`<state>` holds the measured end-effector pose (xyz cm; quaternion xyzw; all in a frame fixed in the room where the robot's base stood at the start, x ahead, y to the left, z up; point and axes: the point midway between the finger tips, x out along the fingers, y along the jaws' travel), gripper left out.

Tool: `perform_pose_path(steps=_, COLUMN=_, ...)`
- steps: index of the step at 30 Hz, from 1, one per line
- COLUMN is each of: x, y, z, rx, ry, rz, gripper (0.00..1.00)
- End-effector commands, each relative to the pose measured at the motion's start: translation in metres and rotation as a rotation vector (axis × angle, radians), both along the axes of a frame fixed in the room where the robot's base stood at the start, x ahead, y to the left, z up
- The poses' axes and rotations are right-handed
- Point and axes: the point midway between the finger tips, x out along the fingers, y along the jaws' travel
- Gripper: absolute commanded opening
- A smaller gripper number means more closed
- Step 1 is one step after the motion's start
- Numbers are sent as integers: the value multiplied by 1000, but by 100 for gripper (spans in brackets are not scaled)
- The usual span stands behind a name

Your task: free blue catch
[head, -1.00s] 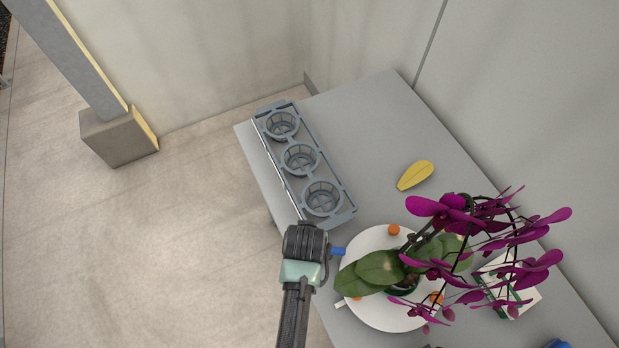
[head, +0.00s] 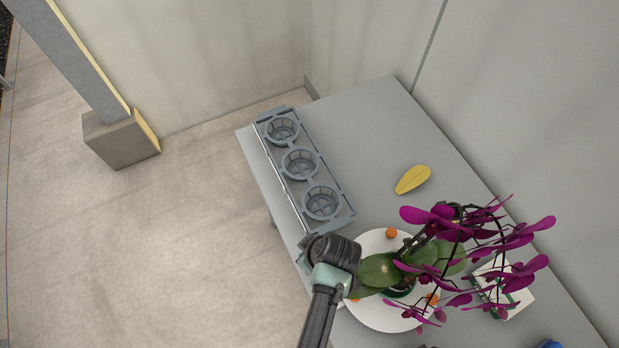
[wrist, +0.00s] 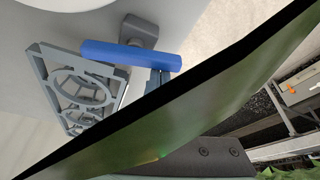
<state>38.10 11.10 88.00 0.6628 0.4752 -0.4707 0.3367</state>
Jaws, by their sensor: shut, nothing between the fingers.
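The blue catch (wrist: 130,55) shows in the wrist view as a blue bar at a grey block, near the upper middle. In the head view it is hidden behind my gripper (head: 335,252), which is over the table's left edge beside the white round plate (head: 375,318). A broad green, dark-edged surface, probably an orchid leaf, crosses the wrist view and hides most of my fingers. My gripper is shut, with nothing seen held. Whether it touches the catch cannot be told.
The potted orchid (head: 380,271) with purple flowers stands on the plate, its leaves close to my gripper. Orange knobs (head: 391,233) sit around the plate. A grey three-ring rack (head: 300,163), a yellow object (head: 412,180) and a white-green box (head: 502,290) are on the table (head: 370,125).

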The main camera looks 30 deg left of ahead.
Motion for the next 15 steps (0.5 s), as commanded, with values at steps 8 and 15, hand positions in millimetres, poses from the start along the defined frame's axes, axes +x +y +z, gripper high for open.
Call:
perform_pose_path(steps=8, x=2, y=0, z=-1, rx=0, ry=-1, rz=-3, gripper=0)
perform_pose_path(steps=15, x=13, y=-4, z=-1, rx=0, ry=-1, rz=-5, gripper=0)
